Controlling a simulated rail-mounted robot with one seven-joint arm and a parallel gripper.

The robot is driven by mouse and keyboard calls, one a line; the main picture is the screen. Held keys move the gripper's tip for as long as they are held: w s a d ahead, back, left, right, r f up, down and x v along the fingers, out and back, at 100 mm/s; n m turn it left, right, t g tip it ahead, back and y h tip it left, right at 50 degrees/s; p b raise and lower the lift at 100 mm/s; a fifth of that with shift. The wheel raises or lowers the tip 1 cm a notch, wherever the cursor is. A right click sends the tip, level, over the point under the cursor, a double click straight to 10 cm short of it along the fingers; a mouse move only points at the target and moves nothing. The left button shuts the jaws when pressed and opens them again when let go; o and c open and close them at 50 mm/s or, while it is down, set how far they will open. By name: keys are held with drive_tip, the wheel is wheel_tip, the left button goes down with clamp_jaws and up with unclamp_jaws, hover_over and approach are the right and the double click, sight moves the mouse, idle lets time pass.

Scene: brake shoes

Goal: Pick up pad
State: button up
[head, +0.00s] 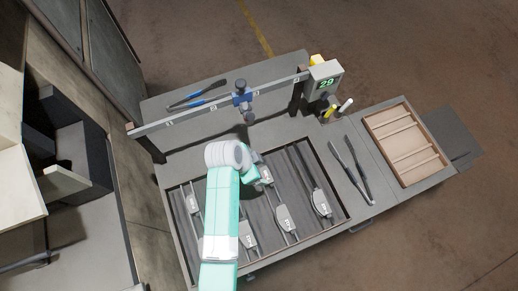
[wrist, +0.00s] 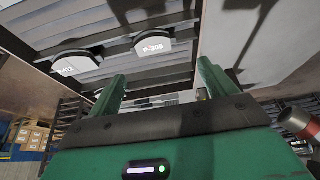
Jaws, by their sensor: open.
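Several grey brake pads with white labels lie on the slatted floor of a dark tray (head: 342,205). Among them in the head view are a right pad (head: 321,203), a middle pad (head: 285,219) and a lower pad (head: 248,238). In the wrist view, a pad labelled P-305 (wrist: 153,47) lies beyond and between my fingertips. Another pad (wrist: 72,66) with a hard-to-read label is to its left. My gripper (wrist: 160,72) has its two green fingers spread with nothing between them. In the head view my arm covers part of the tray and hides the fingertips.
A rail (head: 215,103) with a blue clamp crosses behind the tray, with a display (head: 325,75) reading 29 at its right end. Dark tongs (head: 357,168) lie right of the tray. A wooden compartment box (head: 405,145) sits farther right. Blue-handled pliers (head: 197,96) lie behind the rail.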

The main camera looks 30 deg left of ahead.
sight(266, 175)
drive_tip(key=x, duration=0.2)
drive_tip(key=s+x, duration=0.1)
drive_tip(key=x, duration=0.5)
drive_tip(key=shift+s+d+f+b, duration=0.1)
drive_tip(key=shift+d+f+b, duration=0.1)
drive_tip(key=shift+f+b, duration=0.2)
drive_tip(key=c, duration=1.2)
drive_tip(key=shift+o, duration=0.2)
drive_tip(key=shift+r, duration=0.1)
drive_tip(key=shift+r, duration=0.1)
drive_tip(key=shift+r, duration=0.25)
drive_tip(key=r, duration=0.3)
drive_tip(key=shift+s+d+p, duration=0.1)
drive_tip(key=shift+s+p, duration=0.2)
drive_tip(key=s+d+r, duration=0.1)
drive_tip(key=s+d, duration=0.6)
drive_tip(key=s, duration=0.6)
drive_tip(key=shift+d+p, duration=0.4)
